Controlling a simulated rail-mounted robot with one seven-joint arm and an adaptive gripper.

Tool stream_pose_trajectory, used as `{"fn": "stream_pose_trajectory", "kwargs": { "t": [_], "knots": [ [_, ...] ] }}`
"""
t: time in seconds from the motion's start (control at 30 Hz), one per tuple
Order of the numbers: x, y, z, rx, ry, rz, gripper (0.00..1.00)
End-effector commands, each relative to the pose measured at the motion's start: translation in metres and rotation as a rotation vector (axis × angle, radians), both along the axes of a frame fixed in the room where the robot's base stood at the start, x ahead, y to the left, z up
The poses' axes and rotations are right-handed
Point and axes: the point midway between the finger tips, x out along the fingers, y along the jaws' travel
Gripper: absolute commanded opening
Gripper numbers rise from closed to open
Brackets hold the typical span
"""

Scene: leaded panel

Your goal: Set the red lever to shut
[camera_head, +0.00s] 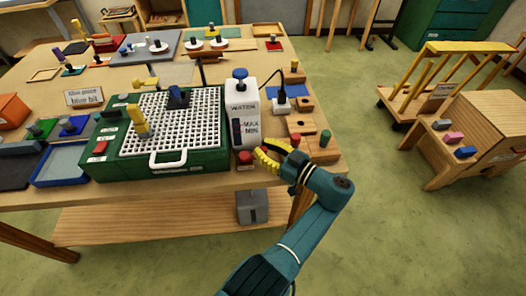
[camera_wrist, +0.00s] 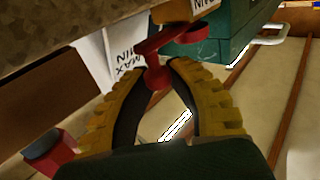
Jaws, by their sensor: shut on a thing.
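The red lever (camera_wrist: 182,38) shows in the wrist view, with its round red knob between the yellow fingertips. My gripper (camera_wrist: 160,70) is closed on that knob. In the head view the red lever (camera_head: 245,157) shows as a small red patch low at the front of the white water tank (camera_head: 245,105). My gripper (camera_head: 259,155) is at the tank's lower right there, its yellow fingers reaching left to the lever. The fingers partly hide the lever in the head view, and its exact angle is hard to tell. The tank carries WATER, MAX and MIN markings.
A green case (camera_head: 190,160) with a white grid top stands left of the tank. Wooden blocks and red and green (camera_head: 325,138) pegs stand close on the right. A grey weight (camera_head: 252,207) sits on the lower shelf. The floor to the right is clear near the table.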

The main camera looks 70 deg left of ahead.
Motion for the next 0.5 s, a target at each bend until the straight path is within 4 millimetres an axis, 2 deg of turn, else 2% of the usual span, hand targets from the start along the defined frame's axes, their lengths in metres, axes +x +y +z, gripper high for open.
{"fn": "stream_pose_trajectory", "kwargs": {
  "t": [0.23,0.27,0.3,0.4,0.5],
  "knots": [
    [0.0000,0.0000,-0.0026,-0.004,0.003,-0.003,0.00],
    [0.0000,0.0000,-0.0027,-0.005,0.003,-0.003,0.23],
    [-0.0001,0.0000,-0.0027,-0.004,0.003,-0.003,0.31],
    [-0.0001,0.0000,-0.0021,-0.004,0.003,-0.003,0.48],
    [-0.0001,0.0000,-0.0016,-0.002,0.002,-0.002,0.48]
  ]
}}
